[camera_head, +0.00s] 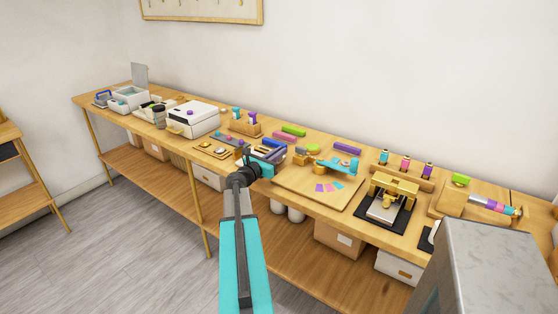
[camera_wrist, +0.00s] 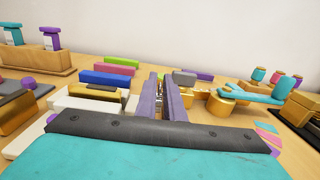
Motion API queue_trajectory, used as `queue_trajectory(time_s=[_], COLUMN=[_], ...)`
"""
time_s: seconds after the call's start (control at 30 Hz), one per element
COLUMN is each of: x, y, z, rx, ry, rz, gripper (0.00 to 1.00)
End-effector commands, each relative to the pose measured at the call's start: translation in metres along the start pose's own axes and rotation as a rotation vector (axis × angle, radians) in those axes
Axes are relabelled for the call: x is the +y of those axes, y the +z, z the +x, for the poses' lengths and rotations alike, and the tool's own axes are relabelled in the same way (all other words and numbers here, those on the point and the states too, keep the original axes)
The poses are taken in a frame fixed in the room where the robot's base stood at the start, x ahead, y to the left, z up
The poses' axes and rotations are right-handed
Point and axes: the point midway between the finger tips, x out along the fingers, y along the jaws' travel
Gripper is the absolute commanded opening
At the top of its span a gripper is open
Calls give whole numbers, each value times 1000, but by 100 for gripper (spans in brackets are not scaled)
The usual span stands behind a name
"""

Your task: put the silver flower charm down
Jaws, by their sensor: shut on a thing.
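My gripper (camera_head: 278,155) reaches over the middle of the long wooden bench. In the wrist view its two long grey-purple fingers (camera_wrist: 163,80) are close together with a narrow gap. A small bit of silver (camera_wrist: 159,104) shows in that gap, which fits the silver flower charm held between the fingers. Its flower shape cannot be made out, and the fingers hide most of it. In the head view the charm is too small or hidden to see. The fingers are low over the bench, among coloured bars; I cannot tell whether the charm touches anything.
Green (camera_wrist: 118,60), pink and blue bars lie left of the fingers. A wooden board (camera_head: 300,195) with coloured swatches and a gold press (camera_head: 392,190) stand further right. A white box (camera_head: 192,118) stands left.

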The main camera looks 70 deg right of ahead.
Motion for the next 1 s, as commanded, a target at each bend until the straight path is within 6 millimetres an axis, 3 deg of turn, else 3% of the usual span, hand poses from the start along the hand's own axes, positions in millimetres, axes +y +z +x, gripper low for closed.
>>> queue_trajectory(time_s=[0.27, 0.7, 1.0], x=[0, 1, 1], y=[-2, -36, -37], z=[0, 0, 0], rx=[0, 0, 0], ry=[0, 0, 0], rz=[-1, -1, 0], gripper=[0, 0, 0])
